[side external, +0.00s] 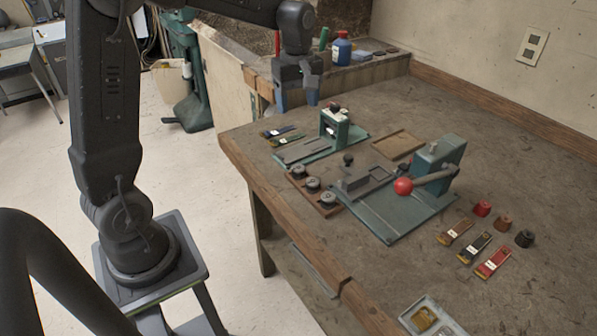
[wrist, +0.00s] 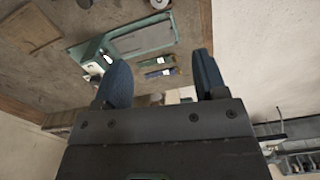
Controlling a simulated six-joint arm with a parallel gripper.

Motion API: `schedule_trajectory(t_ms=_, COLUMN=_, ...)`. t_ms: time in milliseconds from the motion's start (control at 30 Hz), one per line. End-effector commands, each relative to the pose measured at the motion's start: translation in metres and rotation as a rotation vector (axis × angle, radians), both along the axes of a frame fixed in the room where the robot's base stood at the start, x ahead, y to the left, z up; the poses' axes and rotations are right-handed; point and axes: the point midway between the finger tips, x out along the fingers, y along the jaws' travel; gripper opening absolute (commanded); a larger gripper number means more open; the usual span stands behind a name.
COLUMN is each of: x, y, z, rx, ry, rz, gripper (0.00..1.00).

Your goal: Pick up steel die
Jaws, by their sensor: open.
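My gripper (side external: 297,99) is raised beyond the left rear edge of the bench, apart from everything on it. Its two blue fingers are open with nothing between them, and the wrist view shows the open gripper (wrist: 161,62) too. Three round dark metal pieces sit in a row on a wooden rack (side external: 325,209) at the bench's front left: a back one (side external: 298,171), a middle one (side external: 313,184) and a front one (side external: 329,198). They look like dies, but I cannot tell which is steel. I cannot make them out in the wrist view.
A teal lever press (side external: 437,165) with a red knob stands right of the rack. A small green device (side external: 334,122) stands behind it; its plate (wrist: 147,38) shows in the wrist view. Straps (side external: 473,247) and coloured pieces lie right. A shallow wooden tray (side external: 398,145) lies behind.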

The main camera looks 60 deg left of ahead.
Motion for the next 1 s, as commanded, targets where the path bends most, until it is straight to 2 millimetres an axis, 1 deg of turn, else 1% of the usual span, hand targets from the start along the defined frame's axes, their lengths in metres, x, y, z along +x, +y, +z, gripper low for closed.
schedule_trajectory(t_ms=33, x=0.001, y=-0.001, z=-0.018, rx=-0.003, ry=0.009, rz=-0.006, gripper=0.66)
schedule_trajectory(t_ms=100, x=0.001, y=-0.002, z=-0.033, rx=-0.003, ry=0.008, rz=-0.009, gripper=0.66)
schedule_trajectory(t_ms=367, x=0.002, y=-0.002, z=-0.069, rx=-0.003, ry=0.008, rz=-0.012, gripper=0.66)
schedule_trajectory(t_ms=600, x=0.002, y=-0.003, z=-0.115, rx=-0.003, ry=0.009, rz=-0.013, gripper=0.66)
schedule_trajectory(t_ms=700, x=0.002, y=-0.003, z=-0.128, rx=-0.002, ry=0.006, rz=-0.014, gripper=0.66)
schedule_trajectory(t_ms=900, x=0.002, y=-0.003, z=-0.140, rx=-0.001, ry=0.004, rz=-0.014, gripper=0.66)
schedule_trajectory(t_ms=1000, x=0.000, y=-0.005, z=-0.153, rx=-0.002, ry=0.006, rz=-0.014, gripper=0.66)
